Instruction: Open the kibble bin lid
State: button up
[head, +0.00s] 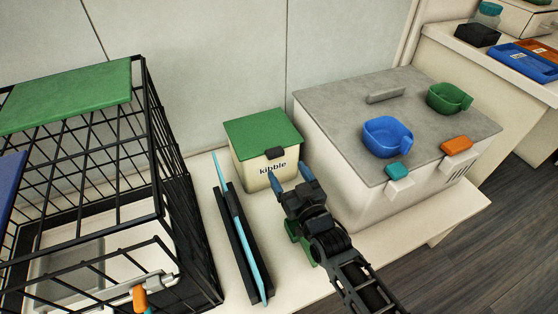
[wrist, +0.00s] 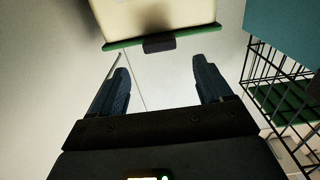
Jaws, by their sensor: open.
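The kibble bin (head: 262,173) is a cream box with the word "kibble" on its front and a green lid (head: 258,132). The lid lies flat and shut, with a dark tab (head: 275,153) at its front edge. My gripper (head: 291,177) is open and empty, just in front of the bin, with its blue fingertips near the bin's front and below the tab. In the wrist view the bin (wrist: 155,17) appears upside down, with the lid edge (wrist: 190,38) and tab (wrist: 159,42) beyond my open fingers (wrist: 163,78). I see no contact with the tab.
A black wire cage (head: 165,190) stands left, and a dark rack with a blue panel (head: 240,230) lies between it and my arm. A large white box with a grey top (head: 345,110) stands close on the right, carrying blue (head: 386,137) and green (head: 449,98) scoops. A wall stands behind.

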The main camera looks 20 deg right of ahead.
aim_at(277, 154)
jog(key=w+b, duration=0.1)
jog(key=w, duration=0.5)
jog(key=shift+w, duration=0.35)
jog(key=shift+r, duration=0.1)
grip_shut()
dwell(0.4)
